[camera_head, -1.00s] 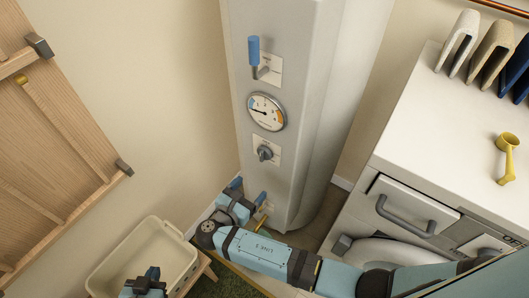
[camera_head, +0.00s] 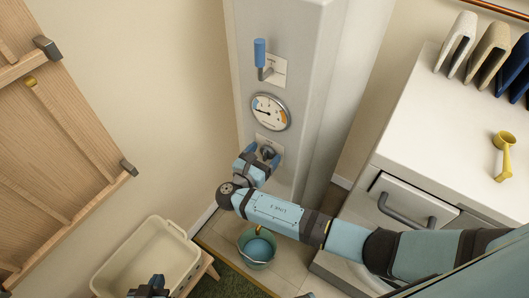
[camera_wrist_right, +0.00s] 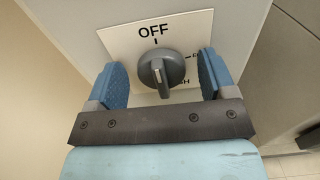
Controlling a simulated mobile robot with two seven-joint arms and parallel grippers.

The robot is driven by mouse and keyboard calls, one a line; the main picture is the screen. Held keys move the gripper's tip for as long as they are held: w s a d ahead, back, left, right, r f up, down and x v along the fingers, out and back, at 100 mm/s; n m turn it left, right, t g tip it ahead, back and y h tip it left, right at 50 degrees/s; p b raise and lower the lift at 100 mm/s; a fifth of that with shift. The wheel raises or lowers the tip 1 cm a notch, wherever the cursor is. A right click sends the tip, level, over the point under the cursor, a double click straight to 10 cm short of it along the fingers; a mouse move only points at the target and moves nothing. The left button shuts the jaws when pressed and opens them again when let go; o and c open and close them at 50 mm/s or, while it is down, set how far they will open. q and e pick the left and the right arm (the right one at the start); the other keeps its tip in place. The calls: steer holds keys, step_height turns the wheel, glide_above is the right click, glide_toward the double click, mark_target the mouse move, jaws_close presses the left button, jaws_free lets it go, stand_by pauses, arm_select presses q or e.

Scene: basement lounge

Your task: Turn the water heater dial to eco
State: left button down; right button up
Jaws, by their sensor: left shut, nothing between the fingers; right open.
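The water heater (camera_head: 297,100) is a tall pale grey unit with a blue-handled lever (camera_head: 260,55) and a round gauge (camera_head: 270,112). Below them is the grey dial (camera_head: 267,153), partly covered by my right gripper. In the right wrist view the dial (camera_wrist_right: 161,68) sits on a white plate marked OFF above, a label starting with E at right, and one ending in SH at lower right. Its ridge runs nearly upright, roughly in line with OFF. My right gripper (camera_wrist_right: 163,80) is open, its blue fingers on either side of the dial. My left gripper (camera_head: 150,287) is shut and empty, low at left.
A cream bin (camera_head: 150,262) stands at lower left near my left gripper. A bucket (camera_head: 257,249) stands on the floor below the heater. A white cabinet (camera_head: 440,125) with a handled drawer is at right, with a yellow scoop (camera_head: 504,155) on top.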

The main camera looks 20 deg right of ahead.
steer(key=shift+w+d, duration=0.15)
steer(key=shift+d, duration=0.05)
steer(key=c, duration=0.9)
steer(key=shift+o, duration=0.2)
